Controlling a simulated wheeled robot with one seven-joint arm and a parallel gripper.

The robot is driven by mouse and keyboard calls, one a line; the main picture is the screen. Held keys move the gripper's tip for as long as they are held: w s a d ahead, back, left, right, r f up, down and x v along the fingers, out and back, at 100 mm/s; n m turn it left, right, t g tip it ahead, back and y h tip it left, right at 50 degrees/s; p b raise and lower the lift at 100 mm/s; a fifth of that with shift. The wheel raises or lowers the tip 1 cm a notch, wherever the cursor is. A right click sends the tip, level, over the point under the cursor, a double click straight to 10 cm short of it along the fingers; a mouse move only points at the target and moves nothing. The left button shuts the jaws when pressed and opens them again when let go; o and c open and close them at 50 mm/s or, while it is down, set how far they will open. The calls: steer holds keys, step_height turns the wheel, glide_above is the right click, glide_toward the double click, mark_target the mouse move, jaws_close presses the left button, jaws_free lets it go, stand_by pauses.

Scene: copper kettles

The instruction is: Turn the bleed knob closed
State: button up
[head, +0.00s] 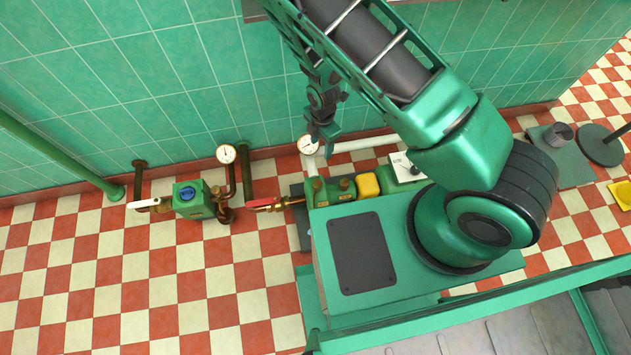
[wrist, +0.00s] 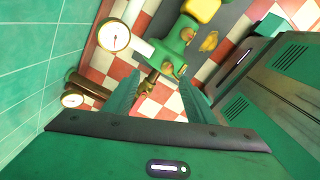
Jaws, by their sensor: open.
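A green pump-like body (head: 340,193) by the wall carries small brass knobs (head: 344,184). A separate green box with a blue knob (head: 186,192) stands farther left. My gripper (head: 322,142) is above and behind the pump body, near the wall. In the wrist view its fingers (wrist: 158,79) are apart and empty, with brass fittings beyond them. I see no contact.
A white gauge (head: 307,145) stands close beside my gripper, and another gauge (head: 226,154) is farther left. A red-handled valve (head: 264,205) and a white-handled valve (head: 144,204) sit on the pipes. A yellow part (head: 368,185) is beside the knobs. Checkered floor at left is clear.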

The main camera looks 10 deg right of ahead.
mark_target(317, 183)
steer(key=shift+s+a+f+n, duration=0.35)
steer(key=shift+s+f+n, duration=0.35)
steer(key=shift+f, duration=2.55)
steer(key=shift+s+a+f+n, duration=0.35)
steer(key=shift+s+f+n, duration=0.35)
steer(key=shift+f, duration=2.6)
steer(key=shift+s+a+f+n, duration=0.35)
steer(key=shift+s+f+n, duration=0.3)
steer(key=shift+f, duration=2.6)
